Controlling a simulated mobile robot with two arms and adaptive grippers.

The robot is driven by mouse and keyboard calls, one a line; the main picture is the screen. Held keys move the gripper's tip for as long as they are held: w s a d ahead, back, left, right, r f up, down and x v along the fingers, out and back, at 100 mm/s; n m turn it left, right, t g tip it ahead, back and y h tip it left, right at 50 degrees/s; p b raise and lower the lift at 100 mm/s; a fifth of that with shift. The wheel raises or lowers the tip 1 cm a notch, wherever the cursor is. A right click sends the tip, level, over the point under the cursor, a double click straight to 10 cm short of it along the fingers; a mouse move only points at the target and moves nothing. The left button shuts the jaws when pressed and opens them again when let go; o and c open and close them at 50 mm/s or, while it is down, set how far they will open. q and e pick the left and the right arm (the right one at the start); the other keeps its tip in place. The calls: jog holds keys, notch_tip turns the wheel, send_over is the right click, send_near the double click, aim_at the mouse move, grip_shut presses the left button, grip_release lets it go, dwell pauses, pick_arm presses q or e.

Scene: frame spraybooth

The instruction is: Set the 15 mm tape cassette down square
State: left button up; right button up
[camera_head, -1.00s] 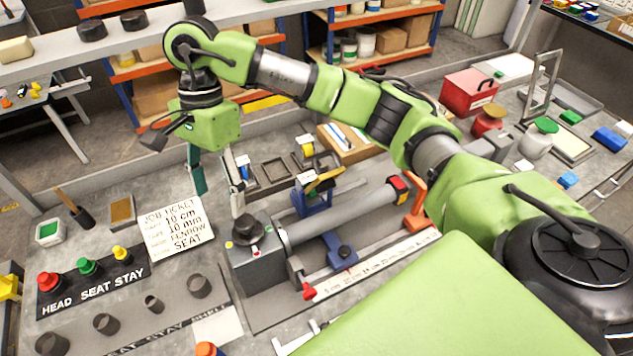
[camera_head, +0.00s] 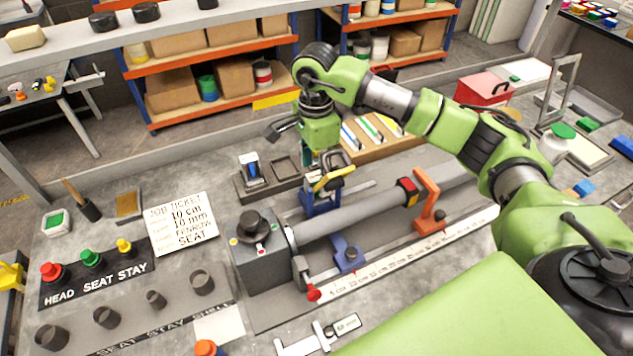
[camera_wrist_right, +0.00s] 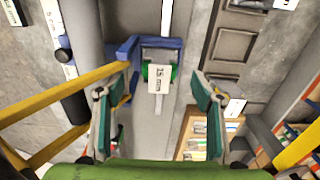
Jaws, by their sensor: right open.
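The tape cassette, a small green block with a white "15 mm" label (camera_wrist_right: 158,78), is in the right wrist view. It lies at the blue bracket (camera_wrist_right: 160,43), with a pale strip on both sides of it. My right gripper (camera_wrist_right: 163,92) is open, its teal fingers to the left and right of the cassette with gaps between. In the head view my right gripper (camera_head: 326,165) is over the blue stand (camera_head: 312,203) with a yellow bar (camera_head: 338,178); it hides the cassette there. My left gripper is not in view.
A dark rack (camera_head: 290,180) holds a blue-and-white cassette (camera_head: 250,170) and a bare compartment. A grey tube (camera_head: 350,215) and a ruler strip (camera_head: 400,255) lie in front. A job ticket (camera_head: 182,224) and push buttons (camera_head: 91,258) are at left.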

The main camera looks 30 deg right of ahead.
jog(key=shift+f, duration=1.2)
jog(key=c, duration=1.2)
jog(key=shift+c, duration=0.2)
jog(key=shift+r, duration=0.15)
